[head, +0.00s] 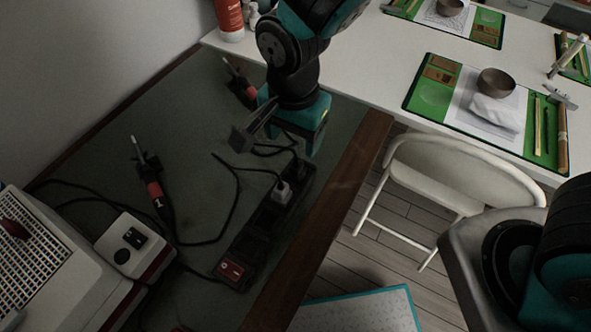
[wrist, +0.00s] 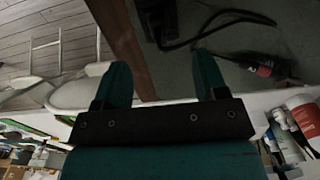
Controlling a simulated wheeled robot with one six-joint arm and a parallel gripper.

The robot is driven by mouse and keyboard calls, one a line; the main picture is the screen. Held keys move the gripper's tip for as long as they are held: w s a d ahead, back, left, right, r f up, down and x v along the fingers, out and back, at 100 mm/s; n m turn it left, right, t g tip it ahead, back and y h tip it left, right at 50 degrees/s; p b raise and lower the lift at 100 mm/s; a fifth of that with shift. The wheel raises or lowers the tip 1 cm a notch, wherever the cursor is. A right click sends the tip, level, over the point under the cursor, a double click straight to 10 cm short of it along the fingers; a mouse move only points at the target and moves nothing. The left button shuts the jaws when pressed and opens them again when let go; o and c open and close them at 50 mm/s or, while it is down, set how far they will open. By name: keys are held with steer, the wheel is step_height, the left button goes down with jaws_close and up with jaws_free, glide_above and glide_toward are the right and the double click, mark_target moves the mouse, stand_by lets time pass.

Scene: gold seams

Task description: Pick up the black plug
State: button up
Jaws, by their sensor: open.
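A black power strip (head: 262,222) lies along the bench, with a red switch at its near end. A pale plug (head: 283,191) sits in it. A dark shape at the strip's far end, with black cables running to it, looks like the black plug (head: 298,165); its outline is hard to make out. My gripper (head: 293,132) is above and just beyond that end, pointing down. In the wrist view my gripper's teal fingers (wrist: 163,68) are spread with nothing between them. Part of the strip (wrist: 150,14) and a black cable (wrist: 225,17) show past the fingertips.
Two red-handled tools (head: 155,190) (head: 240,88) lie on the dark bench mat. A white station (head: 127,246) stands at near left, with loose cables around. A red bottle (head: 230,18) stands beyond. A wooden edge (head: 345,195) bounds the bench; a white chair (head: 440,165) is to the right.

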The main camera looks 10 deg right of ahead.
steer(key=f, duration=1)
steer(key=shift+d+f, duration=0.1)
steer(key=shift+d, duration=0.1)
jaws_close()
step_height(320, 180, up, 19)
steer(key=p, duration=0.1)
step_height(320, 180, up, 6)
steer(key=p, duration=0.5)
glide_above(296, 165)
stand_by(0.3)
